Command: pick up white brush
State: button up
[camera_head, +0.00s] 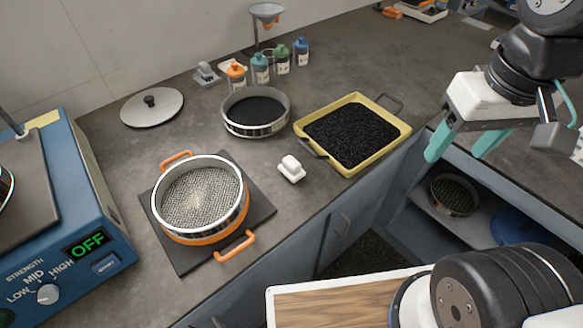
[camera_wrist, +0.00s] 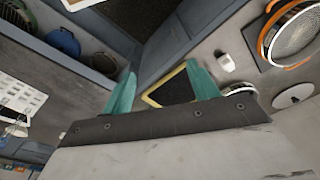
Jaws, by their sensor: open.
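The white brush (camera_head: 291,169) is a small white block lying on the grey counter, between the sieve on the dark mat and the yellow tray. It also shows in the wrist view (camera_wrist: 226,62), right of the fingers. My gripper (camera_head: 464,147) is open and empty, with teal fingers pointing down. It hangs in the air at the right, past the counter's front edge and well away from the brush. In the wrist view the fingers (camera_wrist: 163,92) stand wide apart, with the yellow tray seen between them.
A yellow tray of black grains (camera_head: 407,129) stands right of the brush. A mesh sieve with orange handles (camera_head: 240,248) sits left of it, and a dark-filled sieve (camera_head: 228,124) behind. The blue shaker (camera_head: 105,225) reads OFF. Bottles stand at the back.

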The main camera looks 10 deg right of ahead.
jog(key=shift+o, duration=0.4)
jog(key=shift+a, duration=0.1)
jog(key=n+g, duration=0.1)
jog(key=n, duration=0.6)
send_over(292, 161)
notch_tip(292, 161, down, 19)
jog(key=shift+w+r, duration=0.15)
jog(key=shift+r, duration=0.05)
notch_tip(292, 161, down, 8)
jog(key=shift+r, duration=0.25)
jog(key=c, duration=1.2)
jog(key=shift+r, duration=0.1)
